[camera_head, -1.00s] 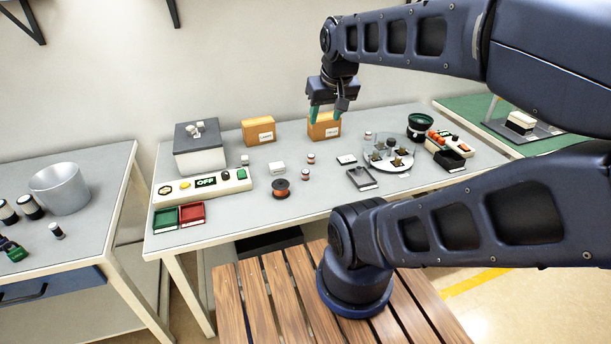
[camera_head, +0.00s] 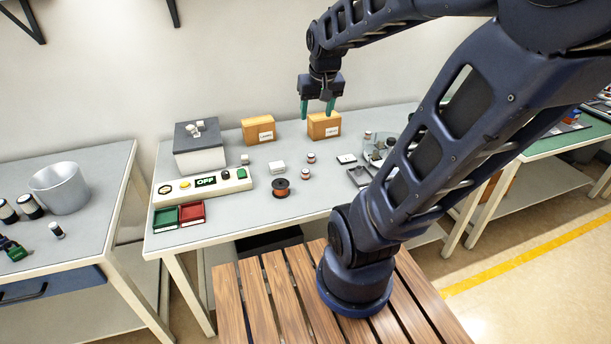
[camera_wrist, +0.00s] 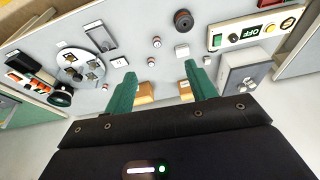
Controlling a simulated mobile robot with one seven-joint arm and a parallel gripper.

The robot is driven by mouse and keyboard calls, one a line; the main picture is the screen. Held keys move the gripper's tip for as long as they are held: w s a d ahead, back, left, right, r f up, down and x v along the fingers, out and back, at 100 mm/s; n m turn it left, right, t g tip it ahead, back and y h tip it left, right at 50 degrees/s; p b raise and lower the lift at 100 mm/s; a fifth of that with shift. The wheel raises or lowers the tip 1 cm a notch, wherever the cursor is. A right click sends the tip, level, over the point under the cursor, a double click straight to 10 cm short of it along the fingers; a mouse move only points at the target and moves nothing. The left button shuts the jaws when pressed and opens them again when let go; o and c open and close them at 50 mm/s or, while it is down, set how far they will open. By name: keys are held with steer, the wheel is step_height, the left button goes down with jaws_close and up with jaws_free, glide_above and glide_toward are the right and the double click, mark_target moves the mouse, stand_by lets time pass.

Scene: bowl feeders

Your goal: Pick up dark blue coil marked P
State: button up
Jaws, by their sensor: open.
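No coil reads clearly as dark blue or shows a legible P. Two small pale coils with reddish bands, one farther back (camera_head: 311,157) and one nearer (camera_head: 305,174), stand mid-table; they also show in the wrist view (camera_wrist: 151,62). A larger dark spool with an orange-brown winding (camera_head: 280,189) stands left of them, and shows in the wrist view too (camera_wrist: 183,20). My gripper (camera_head: 317,110) is open and empty, with green fingers, raised near the back of the table before a cardboard box. In the wrist view its fingers (camera_wrist: 162,70) are spread apart.
Two cardboard boxes, left (camera_head: 258,129) and right (camera_head: 323,126), stand at the back. A control panel (camera_head: 203,187), a red tray (camera_head: 191,213) and a grey-white block (camera_head: 199,148) fill the left side. The round plate (camera_wrist: 82,66) lies right, partly behind my arm in the head view.

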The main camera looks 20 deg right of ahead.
steer(key=w+d+f+g, duration=0.2)
steer(key=w+f, duration=0.9)
steer(key=w, duration=0.2)
steer(key=m+g, duration=0.2)
glide_above(306, 171)
step_height(306, 171, down, 14)
steer(key=shift+w+f, duration=0.15)
steer(key=shift+f, duration=1.4)
steer(key=shift+w+f, duration=0.1)
steer(key=shift+f, duration=1.4)
steer(key=shift+s+a+f, duration=0.1)
steer(key=shift+f, duration=2.5)
steer(key=shift+c, duration=0.3)
steer(key=c, duration=1)
